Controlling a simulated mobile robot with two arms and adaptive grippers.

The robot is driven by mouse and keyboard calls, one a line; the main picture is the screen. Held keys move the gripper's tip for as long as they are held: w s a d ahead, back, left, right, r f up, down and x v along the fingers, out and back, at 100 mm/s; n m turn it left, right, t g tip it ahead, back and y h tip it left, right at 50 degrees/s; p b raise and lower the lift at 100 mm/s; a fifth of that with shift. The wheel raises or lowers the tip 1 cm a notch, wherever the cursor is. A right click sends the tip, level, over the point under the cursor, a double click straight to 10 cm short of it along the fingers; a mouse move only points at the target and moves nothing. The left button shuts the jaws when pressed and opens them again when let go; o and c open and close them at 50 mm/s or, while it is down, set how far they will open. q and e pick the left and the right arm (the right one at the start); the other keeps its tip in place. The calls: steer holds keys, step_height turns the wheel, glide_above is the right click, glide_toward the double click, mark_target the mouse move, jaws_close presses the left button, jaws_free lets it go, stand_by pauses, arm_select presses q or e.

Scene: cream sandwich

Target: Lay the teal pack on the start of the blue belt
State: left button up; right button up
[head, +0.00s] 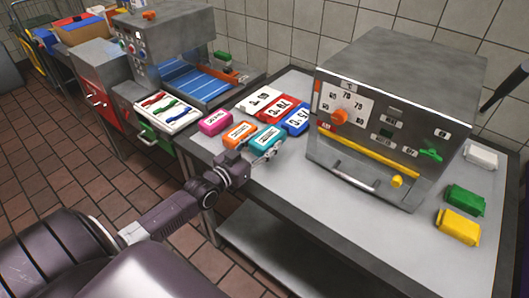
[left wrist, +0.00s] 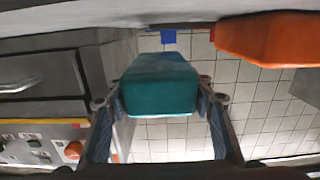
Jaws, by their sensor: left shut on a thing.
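The teal pack (head: 267,136) with a white label is at the table's front-left edge. My left gripper (head: 259,152) is shut on it. In the left wrist view the teal pack (left wrist: 160,85) sits between the two fingers (left wrist: 160,103). I cannot tell whether it touches the tabletop. The blue belt (head: 190,80) is inside the grey machine at the back left, partly hidden under its hood. My right gripper is not in view.
An orange pack (head: 239,134) lies close beside the teal one, with a pink pack (head: 215,122) farther left. Temperature cards (head: 281,108) lie behind. A tray with coloured strips (head: 166,109) stands before the belt machine. A grey oven (head: 390,120) stands to the right.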

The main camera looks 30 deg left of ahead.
arm_select(q)
steer(key=shift+f, duration=2)
steer(key=shift+f, duration=0.15)
steer(key=o, duration=1.2)
